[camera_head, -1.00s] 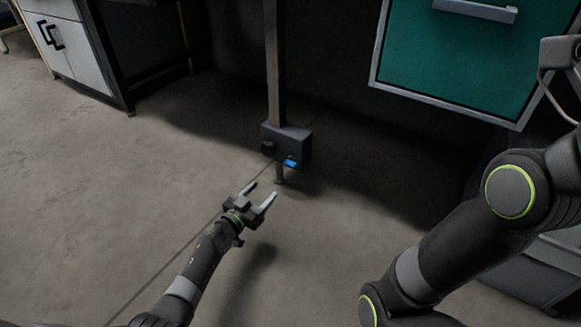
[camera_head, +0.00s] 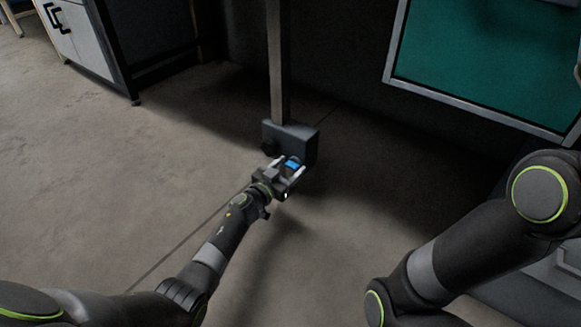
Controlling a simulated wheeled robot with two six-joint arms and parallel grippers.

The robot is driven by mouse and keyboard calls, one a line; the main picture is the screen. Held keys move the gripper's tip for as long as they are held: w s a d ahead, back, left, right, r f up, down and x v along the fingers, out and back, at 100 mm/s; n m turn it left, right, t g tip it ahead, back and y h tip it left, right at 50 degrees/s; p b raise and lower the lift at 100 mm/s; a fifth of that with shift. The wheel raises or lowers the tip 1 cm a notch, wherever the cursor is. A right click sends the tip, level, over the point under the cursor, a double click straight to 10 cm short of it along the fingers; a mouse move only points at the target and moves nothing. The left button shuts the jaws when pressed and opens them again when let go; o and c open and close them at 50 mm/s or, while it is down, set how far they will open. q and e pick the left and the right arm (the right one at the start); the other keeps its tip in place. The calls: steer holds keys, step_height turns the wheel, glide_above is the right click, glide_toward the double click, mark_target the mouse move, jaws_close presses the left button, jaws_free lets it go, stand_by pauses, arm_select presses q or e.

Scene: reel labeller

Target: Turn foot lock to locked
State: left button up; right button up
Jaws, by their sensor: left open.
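The foot lock is a dark grey box (camera_head: 303,140) low on a metal leg, near the floor. A small blue tab (camera_head: 292,164) sticks out of its front, and a dark round knob (camera_head: 269,146) sits at its left side. My left gripper (camera_head: 289,165) is open at the front of the box, with one finger on each side of the blue tab. I cannot tell whether the fingers touch the tab. My right arm (camera_head: 470,230) comes in at the right; its gripper is out of view.
The metal leg (camera_head: 278,70) rises from the box. A teal panel with a pale frame (camera_head: 480,60) hangs at the upper right. A white cabinet (camera_head: 80,40) with a black frame stands at the upper left. The floor (camera_head: 110,190) to the left is clear.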

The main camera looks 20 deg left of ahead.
arm_select(q)
steer(key=c, duration=1)
steer(key=shift+m, duration=0.4)
steer(key=shift+d+m+p, duration=0.1)
steer(key=shift+m+p, duration=0.35)
steer(key=shift+m, duration=0.55)
steer(key=m, duration=0.3)
steer(key=shift+s+m, duration=0.1)
steer(key=shift+m, duration=0.2)
steer(key=m, duration=0.5)
steer(key=shift+d+f, duration=0.15)
steer(key=m, duration=0.6)
steer(key=shift+f+b, duration=0.1)
steer(key=shift+b, duration=0.25)
steer(key=shift+m, duration=0.4)
